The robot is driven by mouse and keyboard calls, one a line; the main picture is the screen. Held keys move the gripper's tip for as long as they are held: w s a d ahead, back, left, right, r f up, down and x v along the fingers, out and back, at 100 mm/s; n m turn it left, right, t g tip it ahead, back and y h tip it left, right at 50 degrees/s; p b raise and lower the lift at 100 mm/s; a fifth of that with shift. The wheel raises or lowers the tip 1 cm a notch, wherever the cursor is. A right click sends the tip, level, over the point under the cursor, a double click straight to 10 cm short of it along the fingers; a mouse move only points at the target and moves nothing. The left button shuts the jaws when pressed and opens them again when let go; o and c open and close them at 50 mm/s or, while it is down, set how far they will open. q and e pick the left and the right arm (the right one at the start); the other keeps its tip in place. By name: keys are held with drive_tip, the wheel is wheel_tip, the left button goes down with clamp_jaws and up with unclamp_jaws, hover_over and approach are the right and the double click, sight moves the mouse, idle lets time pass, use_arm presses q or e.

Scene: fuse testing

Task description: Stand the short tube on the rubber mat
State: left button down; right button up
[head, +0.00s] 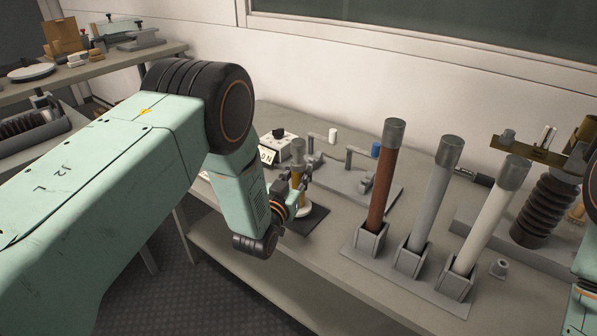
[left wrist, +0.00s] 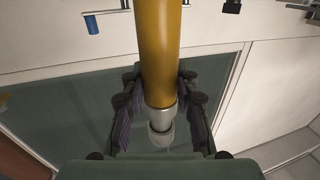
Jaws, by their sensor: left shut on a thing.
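The short tube (head: 297,176) is amber with a grey metal end and stands roughly upright over the dark rubber mat (head: 312,221) in the head view. My left gripper (head: 300,186) is shut on it, and my wrist partly hides its lower part. In the left wrist view, the amber tube (left wrist: 160,50) runs between the two fingers of my left gripper (left wrist: 160,110), with its metal end near the fingertips. I cannot tell whether the tube's bottom touches the mat. My right gripper is not in view.
A grey rack (head: 408,262) with several sockets holds a brown tube (head: 382,185), a grey tube (head: 432,195) and a white tube (head: 487,228), right of the mat. A meter box (head: 276,147) and a clamp fixture (head: 352,172) stand behind. A dark ribbed insulator (head: 545,210) is far right.

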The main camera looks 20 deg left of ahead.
use_arm(q)
drive_tip(key=shift+f, duration=0.3)
drive_tip(key=shift+f+b, duration=0.5)
idle(0.6)
drive_tip(key=c, duration=0.9)
unclamp_jaws()
drive_tip(key=shift+c, duration=0.2)
drive_tip(key=shift+o, duration=0.2)
drive_tip(key=shift+f, duration=0.1)
drive_tip(key=o, duration=0.5)
drive_tip(key=shift+c, duration=0.2)
drive_tip(key=shift+s, duration=0.15)
drive_tip(key=shift+s+a+p, duration=0.15)
drive_tip(key=shift+s+p, duration=0.3)
drive_tip(key=shift+s, duration=1)
drive_tip(key=shift+s+a+p, duration=0.1)
drive_tip(key=shift+s+p, duration=0.35)
drive_tip(key=shift+s, duration=0.95)
